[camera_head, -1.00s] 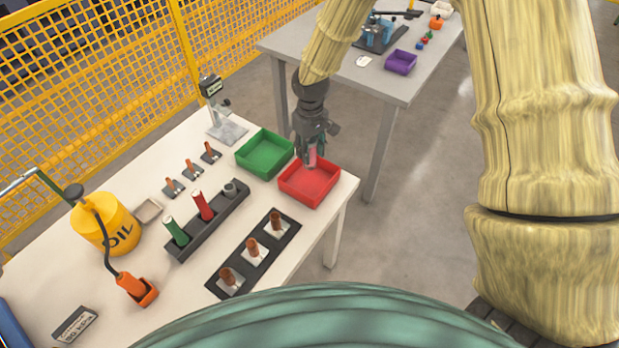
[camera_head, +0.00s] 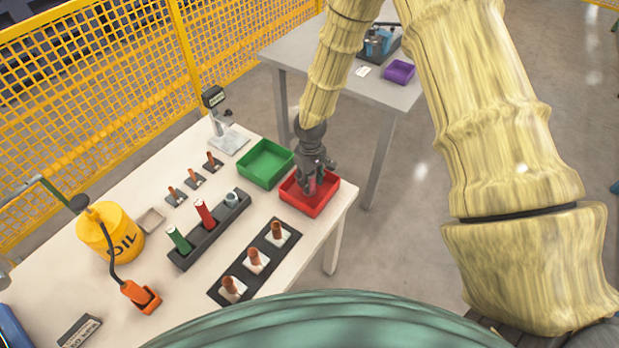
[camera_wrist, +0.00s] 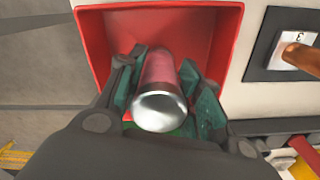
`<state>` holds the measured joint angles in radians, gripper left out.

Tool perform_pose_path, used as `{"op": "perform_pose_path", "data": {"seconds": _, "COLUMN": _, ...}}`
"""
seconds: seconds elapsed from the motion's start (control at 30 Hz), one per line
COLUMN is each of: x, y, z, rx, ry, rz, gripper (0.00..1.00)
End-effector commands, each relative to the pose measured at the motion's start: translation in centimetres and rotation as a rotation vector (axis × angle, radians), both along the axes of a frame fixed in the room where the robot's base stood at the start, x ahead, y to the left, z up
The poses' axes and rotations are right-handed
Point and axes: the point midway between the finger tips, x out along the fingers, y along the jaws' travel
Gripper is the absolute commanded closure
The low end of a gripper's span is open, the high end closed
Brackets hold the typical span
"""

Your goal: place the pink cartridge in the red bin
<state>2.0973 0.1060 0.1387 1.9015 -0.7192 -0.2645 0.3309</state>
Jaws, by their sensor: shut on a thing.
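The pink cartridge (camera_wrist: 161,85) has a silver end cap and sits between my gripper's fingers in the wrist view. My gripper (camera_head: 313,186) is shut on it, and the arm reaches down over the red bin. The red bin (camera_head: 326,203) stands at the right end of the white table. It also fills the upper middle of the wrist view (camera_wrist: 232,40), behind the cartridge. The cartridge's lower end points into the bin; I cannot tell whether it touches the floor. In the head view the cartridge is mostly hidden by the fingers.
A green bin (camera_head: 265,163) stands just left of the red bin. A dark rack (camera_head: 212,232) with a green and a red cartridge and a black tray (camera_head: 253,262) with brown-handled pieces lie nearer. A stand (camera_head: 228,137) is behind. A yellow oil can (camera_head: 110,233) stands left.

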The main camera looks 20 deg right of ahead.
Motion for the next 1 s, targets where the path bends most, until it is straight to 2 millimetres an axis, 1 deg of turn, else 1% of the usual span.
{"op": "perform_pose_path", "data": {"seconds": 0.37, "x": 0.0, "y": 0.0, "z": -0.4, "rx": 0.0, "ry": 0.0, "rz": -0.001, "gripper": 0.92}}
{"op": "perform_pose_path", "data": {"seconds": 0.4, "x": 0.0, "y": 0.0, "z": -0.3, "rx": 0.0, "ry": -0.001, "rz": -0.001, "gripper": 0.58}}
{"op": "perform_pose_path", "data": {"seconds": 0.47, "x": 0.0, "y": 0.0, "z": -0.3, "rx": 0.0, "ry": 0.0, "rz": -0.001, "gripper": 0.47}}
{"op": "perform_pose_path", "data": {"seconds": 0.5, "x": 0.0, "y": 0.0, "z": -0.3, "rx": 0.0, "ry": -0.001, "rz": -0.001, "gripper": 0.43}}
{"op": "perform_pose_path", "data": {"seconds": 0.77, "x": 0.0, "y": 0.0, "z": -0.3, "rx": 0.0, "ry": -0.001, "rz": -0.001, "gripper": 0.43}}
{"op": "perform_pose_path", "data": {"seconds": 0.93, "x": 0.1, "y": 0.0, "z": 0.3, "rx": 0.001, "ry": -0.002, "rz": -0.001, "gripper": 0.43}}
{"op": "perform_pose_path", "data": {"seconds": 1.0, "x": 0.1, "y": 0.0, "z": 0.9, "rx": 0.001, "ry": -0.003, "rz": -0.002, "gripper": 0.43}}
